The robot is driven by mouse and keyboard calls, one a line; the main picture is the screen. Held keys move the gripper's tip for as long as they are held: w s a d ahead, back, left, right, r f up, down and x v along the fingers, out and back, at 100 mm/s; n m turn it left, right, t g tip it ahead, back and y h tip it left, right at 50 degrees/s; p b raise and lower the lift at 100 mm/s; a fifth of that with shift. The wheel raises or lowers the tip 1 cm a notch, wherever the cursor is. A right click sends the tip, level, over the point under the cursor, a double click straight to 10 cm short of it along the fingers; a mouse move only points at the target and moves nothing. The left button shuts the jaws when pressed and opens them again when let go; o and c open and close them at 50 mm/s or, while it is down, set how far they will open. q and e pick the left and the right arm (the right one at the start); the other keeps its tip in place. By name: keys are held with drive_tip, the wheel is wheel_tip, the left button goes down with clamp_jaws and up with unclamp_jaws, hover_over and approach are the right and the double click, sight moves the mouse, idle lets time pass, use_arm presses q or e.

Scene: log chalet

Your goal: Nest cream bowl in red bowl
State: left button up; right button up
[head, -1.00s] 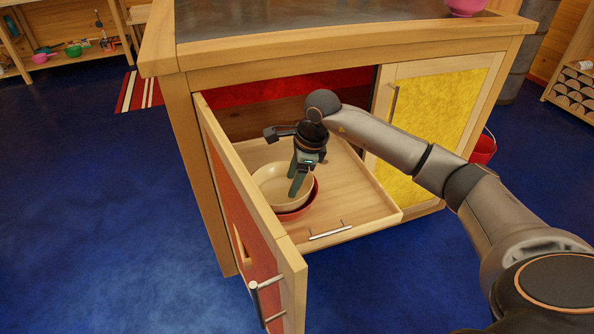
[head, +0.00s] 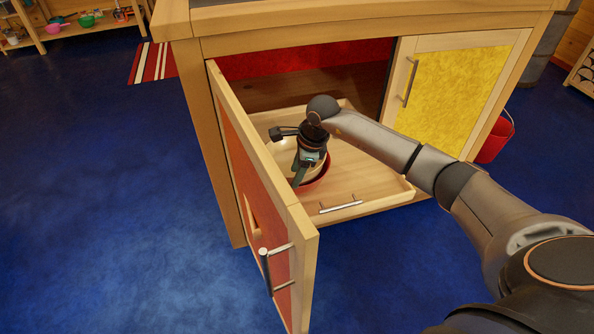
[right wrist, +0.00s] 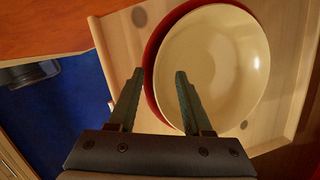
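The cream bowl (head: 284,158) sits inside the red bowl (head: 319,181) on the pull-out wooden shelf (head: 362,185) of the open cabinet. In the right wrist view the cream bowl (right wrist: 225,65) fills most of the red bowl (right wrist: 152,75), whose rim shows as a band on the left. My right gripper (head: 299,183) is at the bowls' near side, pointing down. The right wrist view shows its fingers (right wrist: 159,75) apart, one over the cream bowl and one outside the red rim, with nothing clamped. Finger contact with the bowls cannot be told. My left gripper is not in view.
The orange cabinet door (head: 262,190) stands open to the left of the shelf. The yellow door (head: 455,95) is closed on the right. A red bucket (head: 495,138) stands beyond it. The shelf's front right part is bare.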

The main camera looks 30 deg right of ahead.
clamp_jaws()
idle(1.1)
drive_tip(key=shift+o, duration=0.8)
unclamp_jaws()
